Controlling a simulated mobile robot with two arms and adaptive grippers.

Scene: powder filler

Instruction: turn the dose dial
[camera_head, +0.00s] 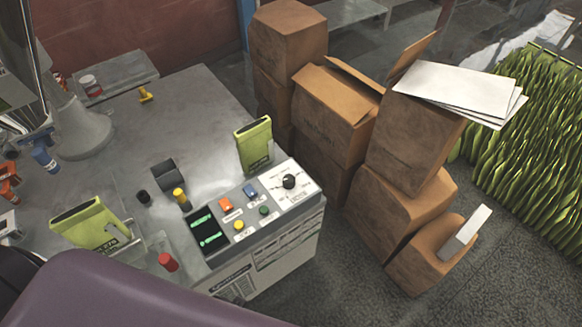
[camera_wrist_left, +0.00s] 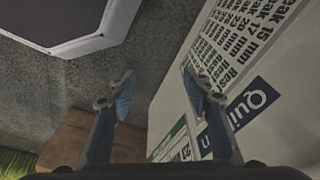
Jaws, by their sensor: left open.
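The dose dial (camera_head: 289,181) is a black round knob on a white plate with markings, at the right end of the control panel (camera_head: 304,201) in the head view. Nothing touches it there. My left gripper (camera_wrist_left: 158,76) shows only in the left wrist view; its two blue-padded fingers are apart with nothing between them. The wrist view does not show the dial, so the gripper's distance from it cannot be told. My right gripper is in neither view.
The panel also carries an orange button (camera_head: 226,203), a blue button (camera_head: 250,190) and green displays (camera_head: 206,229). A green bag (camera_head: 254,145) stands behind the dial. Cardboard boxes (camera_head: 405,135) are stacked to the right. Printed labels (camera_wrist_left: 235,50) are close in the wrist view.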

